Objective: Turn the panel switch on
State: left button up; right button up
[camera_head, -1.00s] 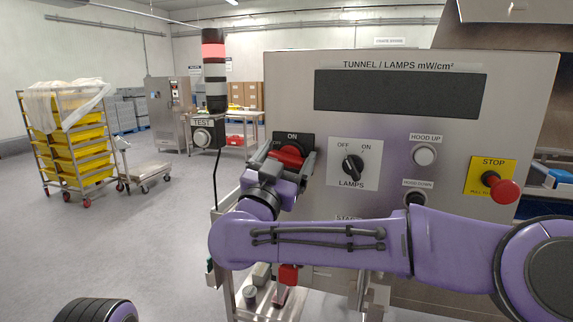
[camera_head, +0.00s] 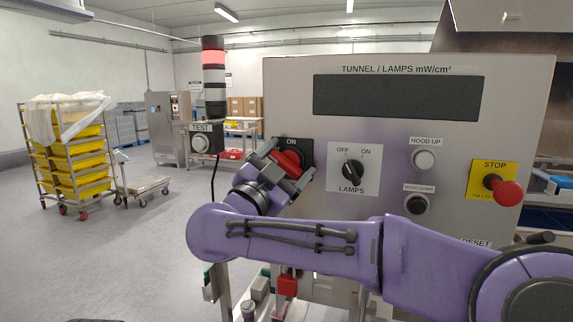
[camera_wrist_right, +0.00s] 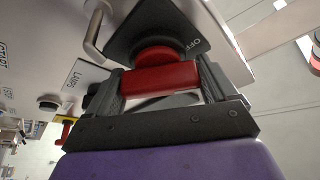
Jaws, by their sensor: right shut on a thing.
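The panel switch has a red handle (camera_head: 287,161) on a black plate marked ON at its top (camera_head: 306,148), at the left edge of the steel control panel (camera_head: 400,142). My right gripper (camera_head: 286,166) is shut on the red handle and is tilted. In the right wrist view the red handle (camera_wrist_right: 160,79) lies between the two fingers (camera_wrist_right: 161,85), and an OFF mark shows on the black plate (camera_wrist_right: 125,38). The handle looks slanted in the head view. My left gripper is out of view.
The panel also carries a LAMPS knob (camera_head: 352,171), hood buttons (camera_head: 424,160) and a red STOP button (camera_head: 508,192). A signal tower (camera_head: 213,75) and TEST box (camera_head: 201,142) stand left of the switch.

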jog(key=o, duration=0.8)
jog(key=shift+o, duration=0.2)
jog(key=shift+s+a, duration=0.1)
jog(key=b+v, duration=0.4)
jog(key=v, duration=0.6)
jog(key=shift+s, duration=0.2)
jog(key=shift+f, duration=0.1)
